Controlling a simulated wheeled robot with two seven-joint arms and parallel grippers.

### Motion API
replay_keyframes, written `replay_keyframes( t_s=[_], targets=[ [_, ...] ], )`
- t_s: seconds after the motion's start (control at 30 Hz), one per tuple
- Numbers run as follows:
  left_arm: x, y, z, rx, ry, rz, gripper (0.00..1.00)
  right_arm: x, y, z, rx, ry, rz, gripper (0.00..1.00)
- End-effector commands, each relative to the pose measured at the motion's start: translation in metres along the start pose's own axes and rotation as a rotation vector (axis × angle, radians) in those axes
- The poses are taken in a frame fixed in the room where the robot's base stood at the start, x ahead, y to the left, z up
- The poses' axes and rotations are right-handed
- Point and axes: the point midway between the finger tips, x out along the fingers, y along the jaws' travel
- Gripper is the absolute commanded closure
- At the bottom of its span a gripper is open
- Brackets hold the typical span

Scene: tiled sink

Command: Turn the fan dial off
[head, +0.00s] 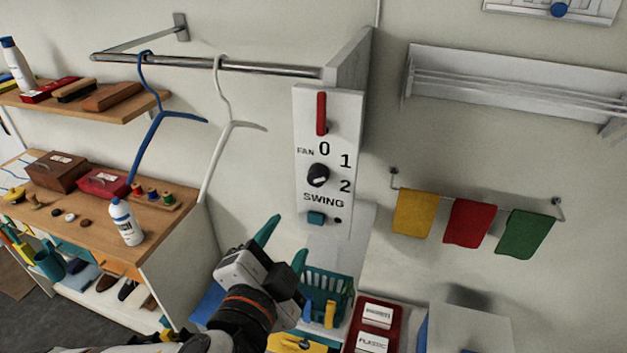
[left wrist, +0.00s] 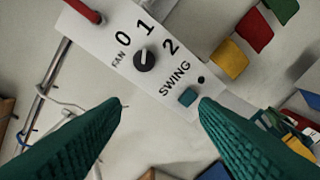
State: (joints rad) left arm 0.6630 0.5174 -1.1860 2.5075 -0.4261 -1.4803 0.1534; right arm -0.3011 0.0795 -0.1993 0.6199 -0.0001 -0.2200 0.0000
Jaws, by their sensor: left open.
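The black round fan dial (head: 318,175) is on a white wall panel (head: 313,221), with 0 above it and 1 and 2 to its right. The dial also shows in the left wrist view (left wrist: 145,62), where a small light mark sits near its edge on the side of 0 and 1; I cannot tell exactly which number it points at. My left gripper (head: 286,240) is below and left of the panel. Its green fingers (left wrist: 160,105) are open and empty, apart from the dial. My right gripper is not in view.
A red lever (head: 321,114) is above the dial and a teal swing button (head: 316,218) below it. A rail (head: 215,65) with blue and white hangers is at the left. Coloured cloths (head: 468,223) hang at the right. A teal basket (head: 340,285) stands below.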

Motion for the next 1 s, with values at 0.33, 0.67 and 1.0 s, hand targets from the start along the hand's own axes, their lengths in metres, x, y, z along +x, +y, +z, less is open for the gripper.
replay_keyframes(
  t_s=[0.33,0.67,1.0],
  targets=[
    [0.001,0.015,0.019,0.149,-0.107,0.085,0.45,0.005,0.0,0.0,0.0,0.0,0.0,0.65],
    [0.023,0.013,0.018,0.147,-0.107,0.088,0.45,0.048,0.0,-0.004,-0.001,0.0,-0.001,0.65],
    [0.071,0.025,0.03,0.149,-0.101,0.082,0.45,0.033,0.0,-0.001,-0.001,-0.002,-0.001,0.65]
  ],
)
